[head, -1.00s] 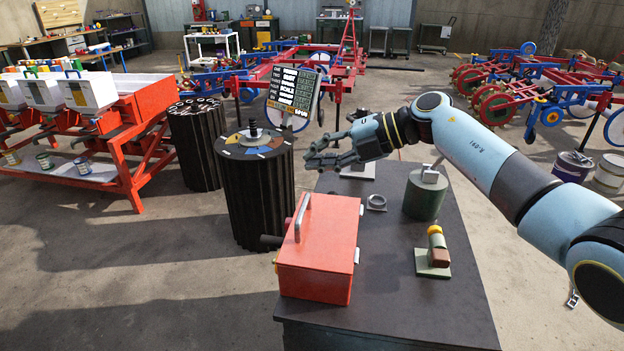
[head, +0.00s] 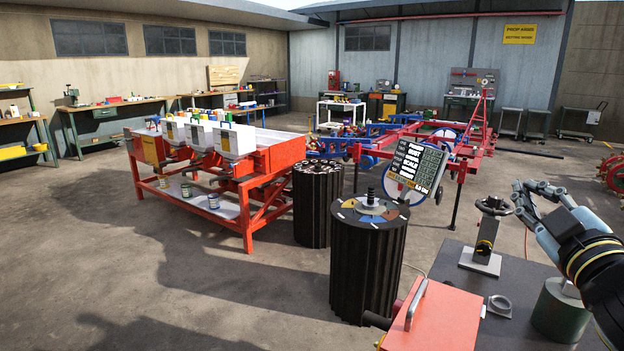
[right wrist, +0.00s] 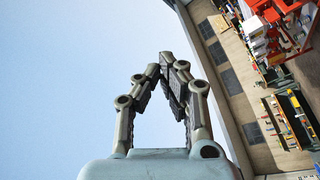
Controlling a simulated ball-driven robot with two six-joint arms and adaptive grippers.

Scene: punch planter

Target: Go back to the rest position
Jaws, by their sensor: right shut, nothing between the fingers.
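My right gripper (head: 531,190) is at the right edge of the head view, raised above the dark workbench, with its fingers pointing up and to the left. In the right wrist view the fingers of my right gripper (right wrist: 167,62) meet at their tips with nothing between them. It touches nothing, and mostly pale sky shows behind it. My left gripper is in neither view.
A red planter frame (head: 275,195) is at the left. Open floor lies front left.

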